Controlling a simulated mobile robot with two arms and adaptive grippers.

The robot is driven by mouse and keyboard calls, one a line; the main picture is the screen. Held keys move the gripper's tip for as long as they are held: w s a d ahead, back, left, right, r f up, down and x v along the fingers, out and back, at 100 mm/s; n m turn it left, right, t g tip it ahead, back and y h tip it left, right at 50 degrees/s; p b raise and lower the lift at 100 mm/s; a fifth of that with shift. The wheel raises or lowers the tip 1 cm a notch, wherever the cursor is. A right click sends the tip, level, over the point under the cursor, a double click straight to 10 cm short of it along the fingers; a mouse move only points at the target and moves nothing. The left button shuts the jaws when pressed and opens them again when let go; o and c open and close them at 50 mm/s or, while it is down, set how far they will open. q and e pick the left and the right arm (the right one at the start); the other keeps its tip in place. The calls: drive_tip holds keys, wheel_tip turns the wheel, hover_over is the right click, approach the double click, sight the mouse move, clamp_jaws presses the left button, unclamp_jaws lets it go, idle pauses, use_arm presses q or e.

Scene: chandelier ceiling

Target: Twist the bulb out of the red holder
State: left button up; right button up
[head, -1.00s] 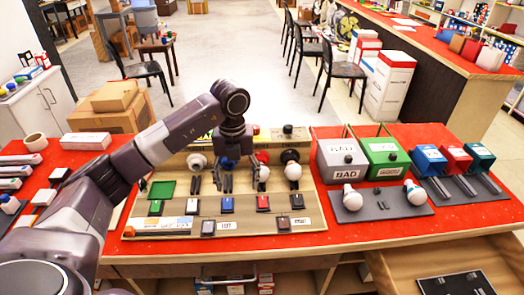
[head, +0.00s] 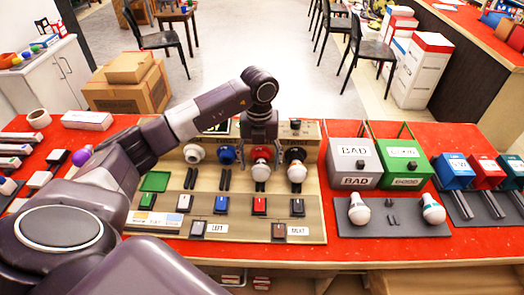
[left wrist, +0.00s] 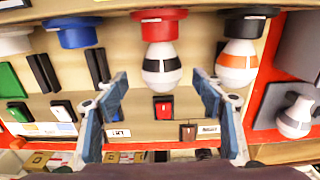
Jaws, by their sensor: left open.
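The red holder (head: 262,152) is mounted on the upright panel, third from the left in a row of holders. A white bulb (head: 261,172) sits in it, dome outward. In the left wrist view the bulb (left wrist: 162,68) has dark bands, and the red holder (left wrist: 160,24) is behind it. My left gripper (head: 261,139) is at the red holder, pointing down in the head view. In the left wrist view its fingers (left wrist: 160,84) are wide apart, one to each side of the bulb, with gaps visible. My right gripper is out of view.
A black holder (head: 296,154) close on the right carries another bulb (head: 297,172). The blue holder (head: 226,154) on the left is empty. Grey BAD box (head: 353,161) and green GOOD box (head: 402,161) stand right, behind a dark mat (head: 393,226) with two bulbs.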

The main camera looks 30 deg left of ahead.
sight(256, 166)
use_arm(q)
wheel_tip(256, 166, down, 3)
drive_tip(key=shift+w+r, duration=0.15)
drive_tip(key=shift+r, duration=0.05)
drive_tip(key=shift+w+f, duration=0.1)
drive_tip(key=shift+f, duration=0.65)
drive_tip(key=c, duration=1.3)
drive_tip(key=shift+o, duration=0.2)
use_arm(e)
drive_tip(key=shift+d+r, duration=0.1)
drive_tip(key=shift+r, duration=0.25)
use_arm(q)
drive_tip(key=shift+h, duration=0.3)
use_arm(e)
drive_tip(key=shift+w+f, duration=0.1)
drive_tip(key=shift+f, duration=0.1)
use_arm(q)
drive_tip(key=shift+t+h+b, duration=0.5)
drive_tip(key=shift+b, duration=0.05)
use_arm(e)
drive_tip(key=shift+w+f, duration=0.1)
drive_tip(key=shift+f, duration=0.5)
use_arm(q)
drive_tip(key=shift+h+b, duration=0.4)
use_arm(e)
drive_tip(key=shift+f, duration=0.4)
